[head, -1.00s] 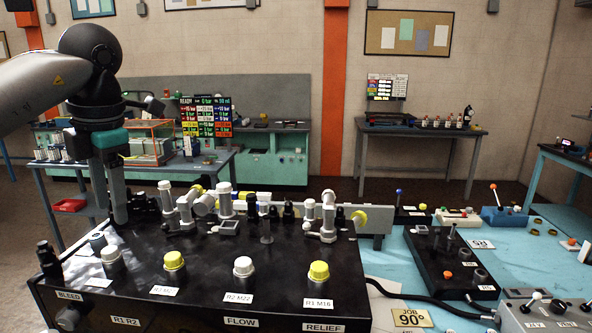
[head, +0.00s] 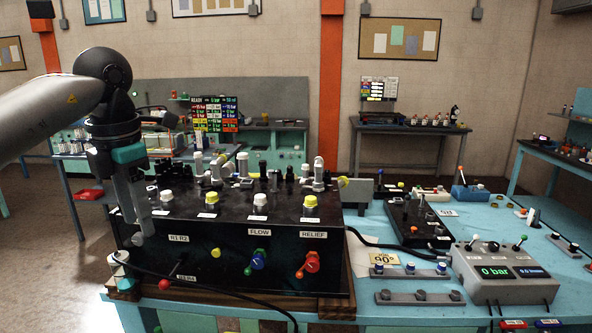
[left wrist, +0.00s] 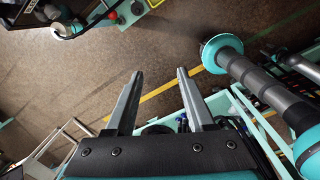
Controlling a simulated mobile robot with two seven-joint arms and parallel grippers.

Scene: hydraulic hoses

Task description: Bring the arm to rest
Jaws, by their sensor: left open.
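My left arm comes in from the left in the head view. My left gripper (head: 140,225) hangs with its fingers pointing down, in front of the left end of the black hydraulic block (head: 205,255) in the picture. Whether it touches the block cannot be told. In the left wrist view the two fingers (left wrist: 160,74) stand apart with nothing between them, and brown floor shows beyond. My right gripper is not in view.
The block stands on a blue bench (head: 385,215) with capped fittings on top. A black hose (head: 215,290) runs along its front. A grey gauge box (head: 500,275) reads 0 bar at right. Open floor (head: 40,270) lies to the left.

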